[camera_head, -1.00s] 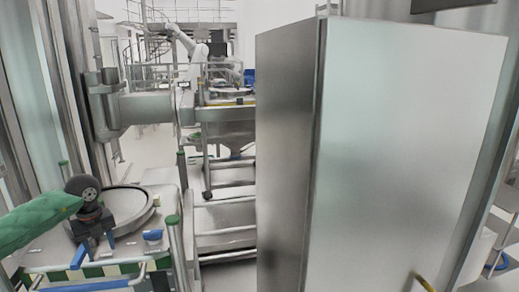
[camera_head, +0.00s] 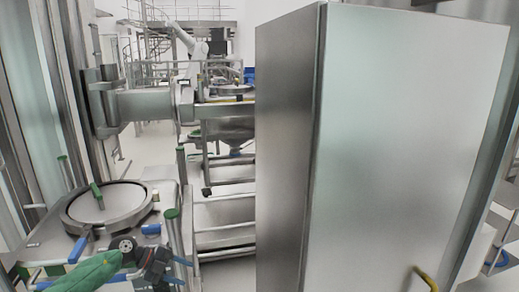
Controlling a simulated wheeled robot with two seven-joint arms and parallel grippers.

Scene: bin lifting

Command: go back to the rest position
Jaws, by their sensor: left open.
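My left arm, in a green sleeve, comes in from the lower left. My left gripper (camera_head: 172,268) is dark and open at the bottom left, in front of and below the round steel rim. I see nothing between its fingers. The round bin top (camera_head: 143,208) has a steel ring and a green-gripped lever (camera_head: 97,195) standing on it. The gripper appears apart from the ring. My right gripper is not in view.
A tall steel cabinet (camera_head: 400,150) fills the right half, with a yellow handle (camera_head: 426,278) low on it. Blue handles (camera_head: 78,249) flank the ring. A wheeled steel frame (camera_head: 225,184) stands behind.

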